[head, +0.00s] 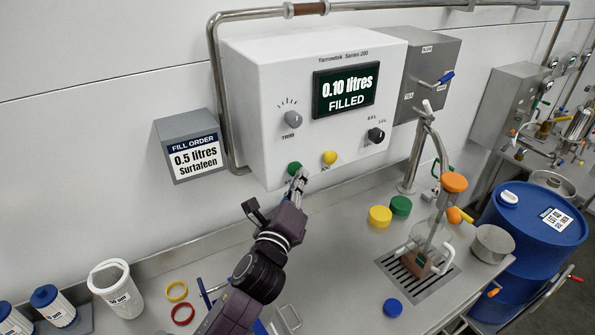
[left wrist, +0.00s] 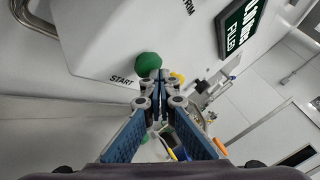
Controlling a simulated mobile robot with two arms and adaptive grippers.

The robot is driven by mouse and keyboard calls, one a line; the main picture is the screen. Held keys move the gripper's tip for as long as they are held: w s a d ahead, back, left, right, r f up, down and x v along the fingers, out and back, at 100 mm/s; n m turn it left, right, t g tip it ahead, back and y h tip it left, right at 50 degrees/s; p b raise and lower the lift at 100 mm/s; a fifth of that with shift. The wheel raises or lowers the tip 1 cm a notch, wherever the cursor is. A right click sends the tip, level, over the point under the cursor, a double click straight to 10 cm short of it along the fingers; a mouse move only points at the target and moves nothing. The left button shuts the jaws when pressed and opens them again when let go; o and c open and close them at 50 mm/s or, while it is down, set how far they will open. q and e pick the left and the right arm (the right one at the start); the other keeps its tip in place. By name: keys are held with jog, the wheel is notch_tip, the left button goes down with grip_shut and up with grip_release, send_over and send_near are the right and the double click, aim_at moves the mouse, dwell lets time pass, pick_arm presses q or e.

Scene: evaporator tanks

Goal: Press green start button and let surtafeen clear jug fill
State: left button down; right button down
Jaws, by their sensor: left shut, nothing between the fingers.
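The white control box (head: 300,85) has a display (head: 344,91) reading "0.10 litres FILLED". The green start button (head: 294,168) is on its lower front, left of a yellow button (head: 330,157). My left gripper (head: 300,178) is shut and empty, its tips right at the green button. In the left wrist view the green button (left wrist: 148,64) shows just beyond the closed fingertips (left wrist: 157,82), beside the "START" label; whether they touch is unclear. A clear jug (head: 431,240) stands on the drain grate under the steel spout, with a small dark block or content low down. My right gripper is out of view.
A fill order sign (head: 193,156) reads 0.5 litres. Yellow (head: 380,216), green (head: 401,206) and blue (head: 393,308) lids lie on the steel counter near the grate (head: 400,273). A blue drum (head: 530,230) stands at the right. A white tub (head: 118,290) is at lower left.

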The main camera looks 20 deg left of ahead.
pick_arm(q)
jog(key=shift+s+d, duration=0.55)
jog(key=shift+s, duration=0.05)
jog(key=s+d, duration=0.3)
jog(key=shift+s+d, duration=0.25)
jog(key=shift+f, duration=0.1)
dwell(0.7)
